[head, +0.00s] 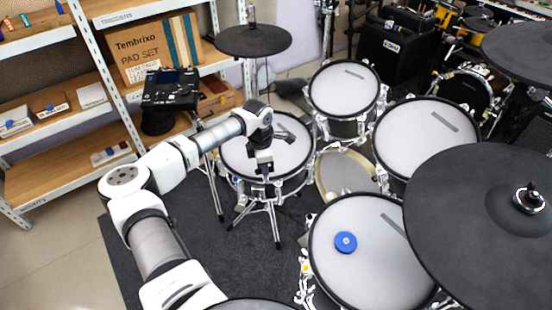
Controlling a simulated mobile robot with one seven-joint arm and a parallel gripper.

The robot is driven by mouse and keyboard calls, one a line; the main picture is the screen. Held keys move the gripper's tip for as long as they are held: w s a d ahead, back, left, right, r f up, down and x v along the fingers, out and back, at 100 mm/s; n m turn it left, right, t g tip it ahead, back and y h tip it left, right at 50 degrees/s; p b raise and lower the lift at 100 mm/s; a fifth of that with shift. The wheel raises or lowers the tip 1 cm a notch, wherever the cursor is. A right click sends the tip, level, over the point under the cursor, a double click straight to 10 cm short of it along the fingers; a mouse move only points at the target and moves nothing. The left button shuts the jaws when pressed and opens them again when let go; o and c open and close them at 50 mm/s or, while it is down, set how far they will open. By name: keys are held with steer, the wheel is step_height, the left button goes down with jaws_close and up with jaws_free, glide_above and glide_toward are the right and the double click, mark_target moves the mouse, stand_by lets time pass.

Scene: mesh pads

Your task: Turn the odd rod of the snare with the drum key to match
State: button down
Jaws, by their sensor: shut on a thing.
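The snare (297,150) is the white mesh drum on a tripod stand at the middle of the head view, with tension rods around its rim. My gripper (264,176) points down at the snare's near rim, in front of the drum head. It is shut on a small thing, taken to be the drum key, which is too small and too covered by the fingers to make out. I cannot tell which rod is the odd one, or whether the key sits on a rod. My arm hides part of the snare's far left side.
A black cymbal pad (252,40) stands behind the snare. More mesh drums (343,90) stand to the right; a blue disc (346,242) lies on the near one (365,280). A large cymbal pad (470,220) covers the right. Shelves (60,180) with boxes line the left.

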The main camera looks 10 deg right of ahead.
steer(key=d+r+n, duration=0.2)
steer(key=n, duration=0.1)
steer(key=d+r+n, duration=0.1)
steer(key=d, duration=0.1)
steer(key=shift+w+n+b, duration=0.4)
steer(key=b, duration=0.5)
glide_above(277, 183)
steer(key=shift+f, duration=3.3)
steer(key=shift+f, duration=0.1)
steer(key=c, duration=2)
jaws_free()
steer(key=shift+c, duration=0.2)
jaws_close()
